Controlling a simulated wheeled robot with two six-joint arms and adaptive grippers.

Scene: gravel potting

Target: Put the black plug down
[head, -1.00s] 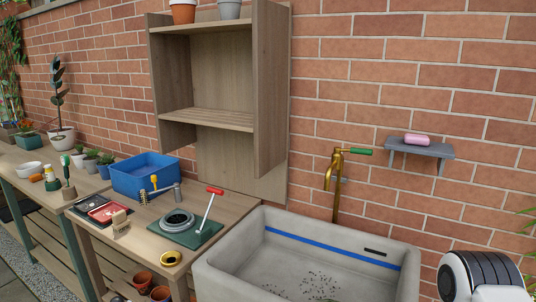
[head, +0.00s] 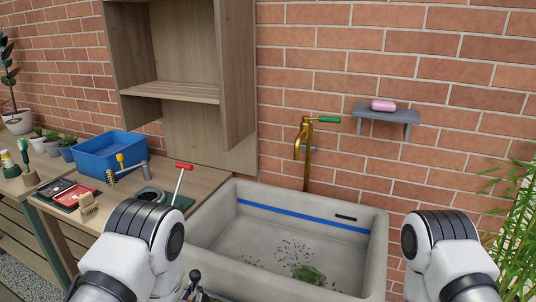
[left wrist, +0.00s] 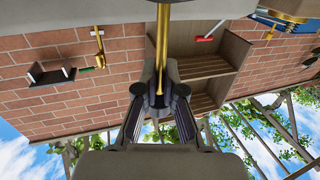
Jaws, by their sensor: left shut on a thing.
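My left gripper (left wrist: 160,100) is shut on an upright brass-coloured stem in the left wrist view, which looks upside down. The stem appears to belong to the black plug (left wrist: 172,2); only a dark edge of it shows at the top of that view. In the head view my left gripper (head: 194,289) shows partly at the bottom, in front of the sink's near left side, and the plug cannot be made out there. The stone sink (head: 228,190) has dark specks and a green clump (head: 308,275) inside. My right gripper is out of view.
A brass tap (head: 305,150) stands behind the sink. A grey wall shelf (head: 395,118) holds a pink soap (head: 383,105). The bench at left carries a blue crate (head: 92,163), a red-handled tool (head: 180,180) and small pots. A wooden cupboard (head: 238,70) rises behind it.

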